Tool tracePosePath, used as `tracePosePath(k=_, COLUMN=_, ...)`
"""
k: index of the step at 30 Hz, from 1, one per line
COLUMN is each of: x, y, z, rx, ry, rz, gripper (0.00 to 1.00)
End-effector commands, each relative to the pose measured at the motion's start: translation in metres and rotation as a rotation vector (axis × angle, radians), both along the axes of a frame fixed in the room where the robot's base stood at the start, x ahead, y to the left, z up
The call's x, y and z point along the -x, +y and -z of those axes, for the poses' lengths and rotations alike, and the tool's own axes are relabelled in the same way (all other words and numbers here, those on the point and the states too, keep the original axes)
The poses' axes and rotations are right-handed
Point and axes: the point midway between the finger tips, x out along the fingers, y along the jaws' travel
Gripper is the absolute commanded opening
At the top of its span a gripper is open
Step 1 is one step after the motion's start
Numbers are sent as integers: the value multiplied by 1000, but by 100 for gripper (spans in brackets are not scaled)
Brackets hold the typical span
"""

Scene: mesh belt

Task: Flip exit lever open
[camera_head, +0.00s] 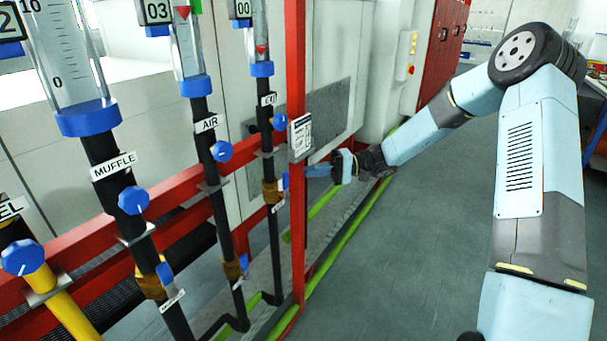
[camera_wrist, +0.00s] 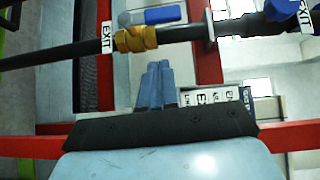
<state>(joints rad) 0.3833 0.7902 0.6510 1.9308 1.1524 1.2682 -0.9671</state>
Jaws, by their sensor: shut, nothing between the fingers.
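The exit pipe is black and carries a brass valve (camera_wrist: 135,39) beside an EXIT tag (camera_wrist: 107,37). The valve's blue exit lever (camera_wrist: 165,15) lies roughly along the pipe, on its far side in the wrist view. In the head view the brass valve (camera_head: 270,191) shows left of a red post, with the blue lever (camera_head: 285,181) at its right. My gripper (camera_wrist: 160,65) is shut and empty.
The red post (camera_head: 297,230) with a white sign (camera_head: 301,136) stands close to my gripper. A red rail (camera_wrist: 285,138) crosses behind it in the wrist view. The muffle pipe (camera_head: 105,165) and air pipe (camera_head: 207,145) stand left. Floor at right is clear.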

Motion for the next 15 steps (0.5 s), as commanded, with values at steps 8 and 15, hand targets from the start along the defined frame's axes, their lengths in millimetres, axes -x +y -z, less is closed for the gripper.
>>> tracePosePath(k=8, x=-17, y=-55, z=-1, rx=0, ry=-1, rz=10, gripper=0)
tracePosePath(k=15, x=-23, y=-75, z=0, rx=0, ry=-2, rz=8, gripper=0)
